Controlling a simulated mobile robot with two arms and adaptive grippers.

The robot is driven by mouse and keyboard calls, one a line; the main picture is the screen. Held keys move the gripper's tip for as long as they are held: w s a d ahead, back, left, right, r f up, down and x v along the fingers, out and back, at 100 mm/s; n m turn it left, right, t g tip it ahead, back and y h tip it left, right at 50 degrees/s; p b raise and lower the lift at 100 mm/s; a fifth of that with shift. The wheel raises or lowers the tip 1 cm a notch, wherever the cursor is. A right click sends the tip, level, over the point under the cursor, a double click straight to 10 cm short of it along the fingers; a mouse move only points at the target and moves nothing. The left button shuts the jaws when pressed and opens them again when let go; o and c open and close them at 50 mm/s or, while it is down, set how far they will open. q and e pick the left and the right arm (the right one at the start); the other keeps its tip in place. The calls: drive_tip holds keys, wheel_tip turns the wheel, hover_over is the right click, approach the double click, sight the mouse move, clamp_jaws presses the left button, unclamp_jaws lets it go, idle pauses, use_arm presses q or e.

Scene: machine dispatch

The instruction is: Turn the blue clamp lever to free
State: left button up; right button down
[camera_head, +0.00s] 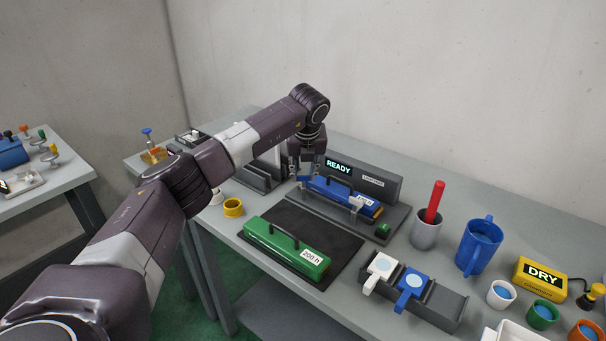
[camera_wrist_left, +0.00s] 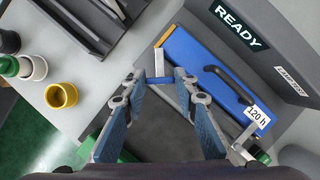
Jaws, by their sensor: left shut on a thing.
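My left gripper (camera_head: 304,172) is lowered at the left end of the blue 120 h block (camera_head: 340,191), which lies in a grey fixture with a lit READY sign (camera_head: 339,167). In the head view the gripper mostly hides the lever. A second metal clamp piece (camera_wrist_left: 244,134) shows near the block's other end. My right gripper is in neither view.
A green 200 h block (camera_head: 287,250) lies on a dark mat in front of the fixture. A grey cup with a red rod (camera_head: 426,232), a blue jug (camera_head: 478,247) and a grey rack (camera_head: 440,306) stand to the right.

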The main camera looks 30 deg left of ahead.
use_arm(q)
drive_tip(key=n, duration=0.2)
drive_tip(key=n+g+y, duration=0.1)
drive_tip(key=n, duration=0.1)
drive_tip(key=shift+w+d+r+n, duration=0.1)
drive_tip(key=shift+w+r+n, duration=0.1)
drive_tip(key=shift+n, duration=0.1)
drive_tip(key=n+g, duration=0.1)
drive_tip(key=n, duration=0.3)
drive_tip(key=shift+w+g+y, duration=0.1)
drive_tip(key=shift+g+y, duration=0.3)
drive_tip(key=shift+n, duration=0.4)
drive_tip(key=o, duration=1.2)
drive_tip(key=shift+f, duration=0.1)
drive_tip(key=shift+c, duration=0.2)
drive_tip(key=v, duration=1.2)
drive_tip(key=shift+w, duration=0.1)
